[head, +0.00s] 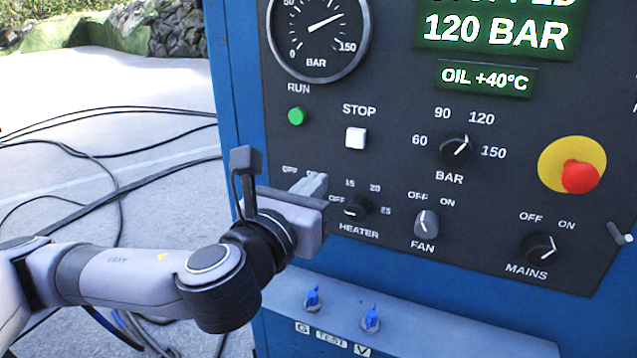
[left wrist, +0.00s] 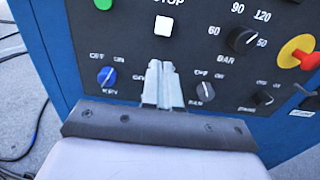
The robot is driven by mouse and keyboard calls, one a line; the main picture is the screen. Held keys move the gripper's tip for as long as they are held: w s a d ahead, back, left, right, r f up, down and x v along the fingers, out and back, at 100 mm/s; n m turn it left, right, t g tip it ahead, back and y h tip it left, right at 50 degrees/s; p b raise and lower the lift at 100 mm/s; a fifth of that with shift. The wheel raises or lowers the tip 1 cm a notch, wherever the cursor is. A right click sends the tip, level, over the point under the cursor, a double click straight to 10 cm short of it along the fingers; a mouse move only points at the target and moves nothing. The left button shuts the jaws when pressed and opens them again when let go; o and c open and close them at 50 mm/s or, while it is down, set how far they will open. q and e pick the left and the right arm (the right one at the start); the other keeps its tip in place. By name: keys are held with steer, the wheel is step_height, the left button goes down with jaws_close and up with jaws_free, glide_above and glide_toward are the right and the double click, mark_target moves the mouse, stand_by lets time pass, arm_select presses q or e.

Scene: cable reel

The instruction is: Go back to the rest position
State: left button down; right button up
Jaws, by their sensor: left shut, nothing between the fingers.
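My left gripper (head: 310,187) is in front of the lower left of the control panel (head: 400,100). Its fingers are together with nothing between them, and they also show shut in the left wrist view (left wrist: 162,85). In the head view it hides a switch beneath an OFF label; the left wrist view shows a blue knob (left wrist: 107,77) left of the fingers. The heater knob (head: 356,207) is just right of the fingertips in the head view. Whether the fingertips touch the panel cannot be told. My right gripper is in neither view.
The panel carries a fan knob (head: 426,223), a mains knob (head: 539,248), a bar knob (head: 457,149) and a red emergency button (head: 580,177). A ledge with two blue valves (head: 370,318) juts out below. Black cables (head: 110,180) lie on the ground at left.

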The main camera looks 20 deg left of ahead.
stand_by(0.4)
arm_select(q)
steer(key=s+d+f+n+g+h, duration=0.1)
steer(key=d+f+n+g+h, duration=0.15)
steer(key=f+n, duration=0.75)
steer(key=s+d+f+n+g+h, duration=0.1)
steer(key=d+f+n+g+h, duration=0.2)
steer(key=f+n, duration=0.65)
steer(key=s+a+f+n+g+y, duration=0.1)
steer(key=s+a+f+n+y, duration=0.1)
steer(key=s+a+f+n, duration=0.2)
steer(key=s+a+f+n+g+y, duration=0.1)
steer(key=s+a+f+n, duration=0.3)
steer(key=s+f+n, duration=0.6)
step_height(320, 180, down, 8)
steer(key=shift+s+a+f+n+y+p, duration=0.2)
steer(key=shift+s+n+y+p, duration=0.15)
steer(key=shift+s+y, duration=0.45)
steer(key=shift+r, duration=0.1)
